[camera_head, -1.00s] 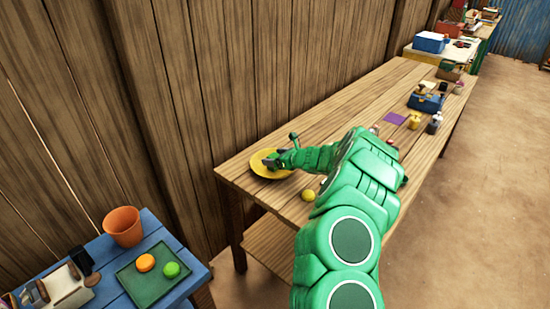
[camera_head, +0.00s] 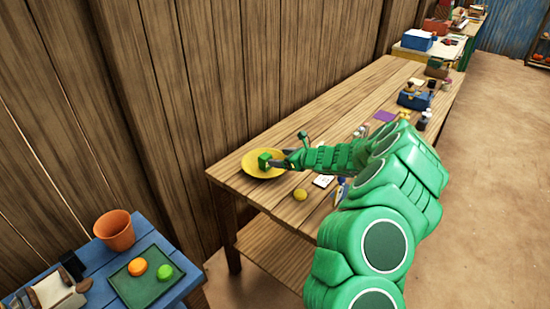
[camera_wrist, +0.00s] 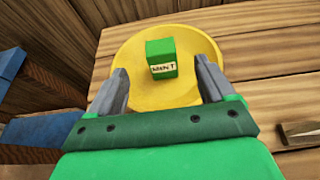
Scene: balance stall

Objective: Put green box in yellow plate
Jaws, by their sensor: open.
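The green box (camera_head: 264,160) sits in the yellow plate (camera_head: 252,174) near the left end of the long wooden table. In the wrist view the green box (camera_wrist: 161,58) stands on the inner surface of the yellow plate (camera_wrist: 123,53), with a "MINT" label facing me. My gripper (camera_head: 281,163) is just to the right of the box in the head view. In the wrist view my gripper (camera_wrist: 163,88) is open, its two grey fingers apart over the plate's near part. The box lies beyond the fingertips, with no visible contact.
A blue table (camera_head: 90,262) at lower left holds an orange pot (camera_head: 115,231) and a green tray (camera_head: 136,290). A wooden wall runs behind.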

